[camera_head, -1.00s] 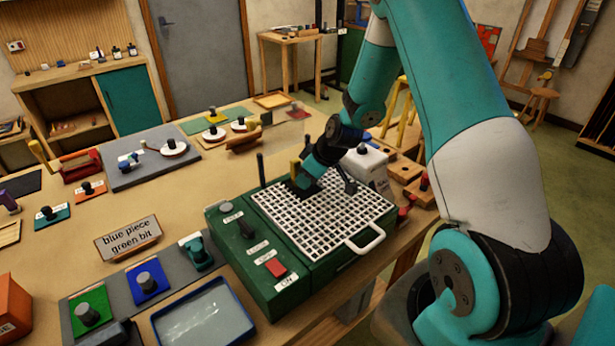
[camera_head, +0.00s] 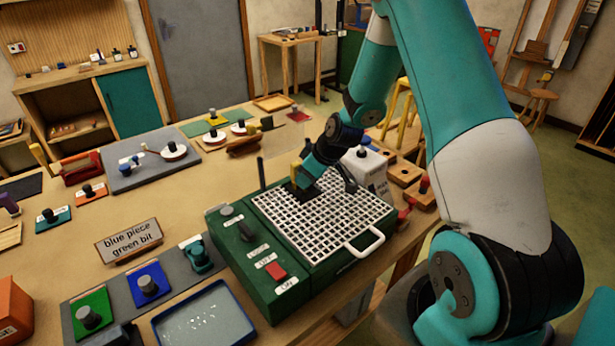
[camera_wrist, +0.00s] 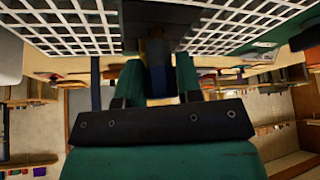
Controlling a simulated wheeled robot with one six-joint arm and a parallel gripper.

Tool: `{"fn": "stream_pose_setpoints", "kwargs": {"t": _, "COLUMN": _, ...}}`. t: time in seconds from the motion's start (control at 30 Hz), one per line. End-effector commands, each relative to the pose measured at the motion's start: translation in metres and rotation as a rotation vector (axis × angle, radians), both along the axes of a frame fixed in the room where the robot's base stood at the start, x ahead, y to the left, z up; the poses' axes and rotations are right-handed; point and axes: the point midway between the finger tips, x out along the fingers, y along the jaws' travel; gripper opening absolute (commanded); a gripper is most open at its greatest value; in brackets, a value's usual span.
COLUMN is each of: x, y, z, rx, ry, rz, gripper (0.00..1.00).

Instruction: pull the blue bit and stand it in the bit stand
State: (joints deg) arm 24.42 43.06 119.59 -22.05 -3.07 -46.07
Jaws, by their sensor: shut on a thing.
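My gripper (camera_head: 302,182) is low over the far left part of the white grid on the green grinder (camera_head: 252,275). In the wrist view my gripper (camera_wrist: 158,66) has its two green fingers closed on a dark blue piece (camera_wrist: 159,84), which looks like the blue bit. A brownish-yellow part shows just beyond it, against a dark patch in the grid. I cannot tell whether the bit is clear of the grinder. A wooden block with round holes (camera_head: 403,170) is right of the grinder and may be the bit stand.
A white box (camera_head: 368,172) stands close behind my gripper. A blue water tray (camera_head: 205,318) and green and blue pads with grey knobs lie at the front left. A sign (camera_head: 129,240) reads "blue piece green bit".

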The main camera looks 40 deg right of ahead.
Motion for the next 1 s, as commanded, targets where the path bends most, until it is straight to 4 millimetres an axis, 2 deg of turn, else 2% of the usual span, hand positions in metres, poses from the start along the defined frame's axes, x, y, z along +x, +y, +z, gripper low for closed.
{"fn": "stream_pose_setpoints", "kwargs": {"t": 0.57, "x": 0.000, "y": 0.000, "z": 0.004, "rx": 0.000, "ry": -0.001, "rz": 0.000, "gripper": 0.06}}
{"fn": "stream_pose_setpoints", "kwargs": {"t": 1.0, "x": 0.000, "y": 0.000, "z": 0.020, "rx": 0.000, "ry": -0.001, "rz": 0.000, "gripper": 0.06}}
